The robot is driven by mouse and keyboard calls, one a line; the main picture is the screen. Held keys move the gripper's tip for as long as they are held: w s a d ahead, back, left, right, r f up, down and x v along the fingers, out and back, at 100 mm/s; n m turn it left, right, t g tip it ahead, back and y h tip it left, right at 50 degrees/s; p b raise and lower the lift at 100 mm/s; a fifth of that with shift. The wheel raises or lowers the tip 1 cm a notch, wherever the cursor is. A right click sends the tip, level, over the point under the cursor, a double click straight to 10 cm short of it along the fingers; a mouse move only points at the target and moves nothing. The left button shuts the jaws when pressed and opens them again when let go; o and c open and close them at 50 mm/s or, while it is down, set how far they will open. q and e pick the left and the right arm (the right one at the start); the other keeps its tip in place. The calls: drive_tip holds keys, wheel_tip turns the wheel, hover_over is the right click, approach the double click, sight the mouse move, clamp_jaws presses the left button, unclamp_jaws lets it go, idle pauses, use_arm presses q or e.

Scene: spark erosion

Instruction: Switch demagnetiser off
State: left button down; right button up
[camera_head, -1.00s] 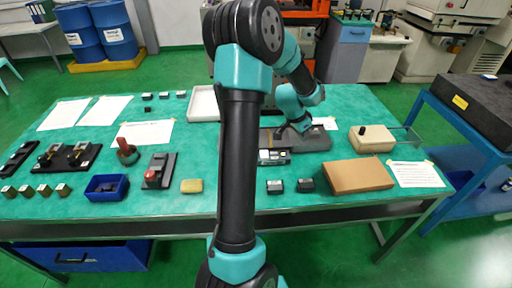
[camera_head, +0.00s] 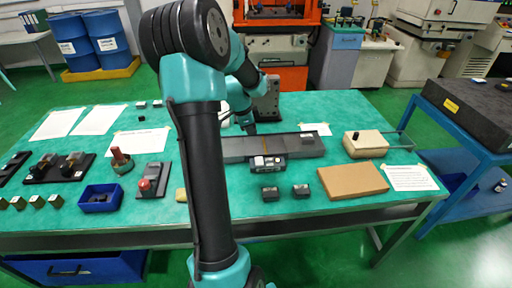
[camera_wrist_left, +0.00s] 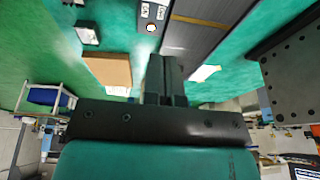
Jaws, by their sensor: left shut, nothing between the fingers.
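The demagnetiser appears to be the long dark grey plate (camera_head: 300,146) with a yellow stripe across it, in the middle of the table. A small black control box (camera_head: 267,163) with white labels adjoins its front edge. In the left wrist view the plate (camera_wrist_left: 200,30) and the box (camera_wrist_left: 151,13) show at the top, with a small pale, orange-rimmed light on the box. My left gripper (camera_head: 250,129) is shut and empty at the plate's back edge, partly hidden by my arm. Its closed fingers (camera_wrist_left: 163,70) point toward the plate in the wrist view. My right gripper is out of view.
A grey block with holes (camera_head: 268,98) stands just behind the gripper. A cream box with a black knob (camera_head: 365,144) stands to the right.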

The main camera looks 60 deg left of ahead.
sight(261, 158)
use_arm(q)
drive_tip(key=x, duration=1.2)
drive_tip(key=shift+s+a+f, duration=0.2)
drive_tip(key=shift+s+f, duration=0.1)
drive_tip(key=shift+f, duration=0.7)
